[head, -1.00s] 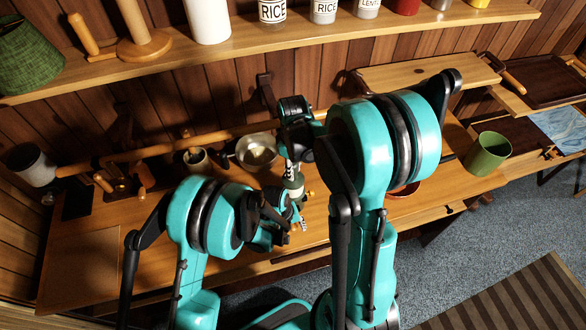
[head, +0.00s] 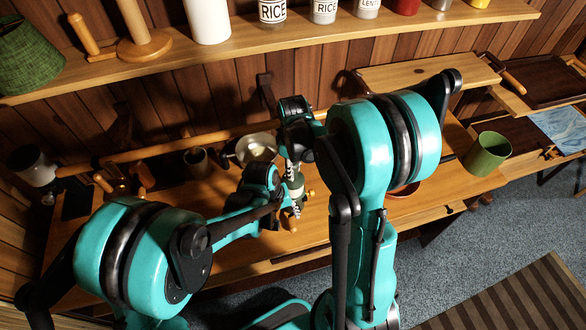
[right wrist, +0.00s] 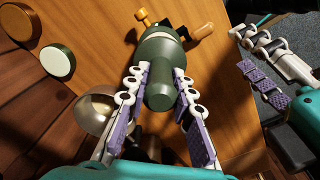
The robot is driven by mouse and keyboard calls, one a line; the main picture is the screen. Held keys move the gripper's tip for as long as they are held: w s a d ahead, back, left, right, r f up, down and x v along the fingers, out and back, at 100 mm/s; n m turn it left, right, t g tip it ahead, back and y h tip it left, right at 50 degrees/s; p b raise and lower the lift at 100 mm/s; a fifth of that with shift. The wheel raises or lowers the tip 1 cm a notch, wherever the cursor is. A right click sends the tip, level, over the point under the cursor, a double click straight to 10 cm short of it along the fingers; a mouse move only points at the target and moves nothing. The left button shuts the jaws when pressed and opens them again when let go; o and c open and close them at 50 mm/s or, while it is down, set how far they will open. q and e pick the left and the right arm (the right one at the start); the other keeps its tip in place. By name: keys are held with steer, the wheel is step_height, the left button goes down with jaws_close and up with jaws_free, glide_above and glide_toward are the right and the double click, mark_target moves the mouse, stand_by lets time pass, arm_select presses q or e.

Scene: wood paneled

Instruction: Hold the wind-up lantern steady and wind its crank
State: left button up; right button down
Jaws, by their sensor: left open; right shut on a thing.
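The wind-up lantern is dark green, with a body (head: 296,186) that shows only in part in the head view. It shows more clearly in the right wrist view (right wrist: 158,58), with a yellow fitting and a wooden knob (right wrist: 202,32), probably the crank handle, at its far end. My right gripper (head: 294,172) is shut around the lantern, its fingers on both sides in the right wrist view (right wrist: 160,85). My left gripper (head: 297,208) is open beside the lantern in the head view. In the right wrist view it (right wrist: 252,52) is to the right of the knob, apart from it.
A metal bowl (head: 257,148) stands behind the lantern on the wooden bench (head: 455,165). A green cup (head: 488,153) stands at the bench's right end. A shelf (head: 400,32) with jars runs above. Two round lids (right wrist: 57,60) show in the right wrist view.

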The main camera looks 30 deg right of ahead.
steer(key=c, duration=1.2)
jaws_free()
steer(key=shift+r, duration=0.1)
step_height(320, 180, up, 12)
steer(key=shift+f, duration=0.1)
